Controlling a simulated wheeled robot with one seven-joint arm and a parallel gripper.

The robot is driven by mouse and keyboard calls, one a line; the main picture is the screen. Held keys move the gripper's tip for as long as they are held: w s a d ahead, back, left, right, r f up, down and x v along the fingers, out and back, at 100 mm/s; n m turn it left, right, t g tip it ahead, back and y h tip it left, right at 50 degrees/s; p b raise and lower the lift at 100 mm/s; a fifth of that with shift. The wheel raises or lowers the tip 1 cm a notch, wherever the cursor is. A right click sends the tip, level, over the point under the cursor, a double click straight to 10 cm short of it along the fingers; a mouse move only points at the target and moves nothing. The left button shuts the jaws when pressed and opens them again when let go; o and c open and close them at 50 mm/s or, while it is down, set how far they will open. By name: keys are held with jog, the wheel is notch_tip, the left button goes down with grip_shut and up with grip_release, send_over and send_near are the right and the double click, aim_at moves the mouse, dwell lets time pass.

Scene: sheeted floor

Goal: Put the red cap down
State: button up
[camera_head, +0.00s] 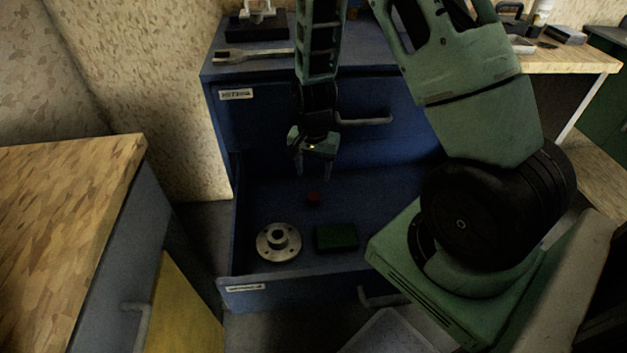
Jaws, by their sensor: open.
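The red cap (313,197) is a small dark red piece inside the open lower drawer (258,292) of the blue cabinet. It appears to rest on the drawer floor, behind the other items there. My gripper (313,173) points down over the drawer, just above the cap in the picture. Its fingers are apart and nothing shows between them. A small gap shows between the fingertips and the cap.
A metal flange (279,242) and a dark green block (336,237) lie in the drawer near its front. The closed upper drawer (262,112) is behind my gripper. A wooden worktop (62,215) stands at left. A wrench (254,55) lies on the cabinet top.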

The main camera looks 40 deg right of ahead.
jog(key=s+a+r+n+y, duration=0.1)
jog(key=s+a+r+n, duration=0.25)
jog(key=a+r, duration=0.4)
jog(key=s+a+r+n, duration=0.2)
jog(key=a+r+n, duration=0.35)
jog(key=a, duration=0.35)
jog(key=s+a+r+n, duration=0.4)
jog(key=s+n, duration=0.1)
jog(key=s, duration=0.2)
jog(key=s+a+r+n, duration=0.3)
jog(key=s+n, duration=0.2)
jog(key=s, duration=0.2)
jog(key=shift+a+r, duration=0.35)
jog(key=shift+a, duration=0.05)
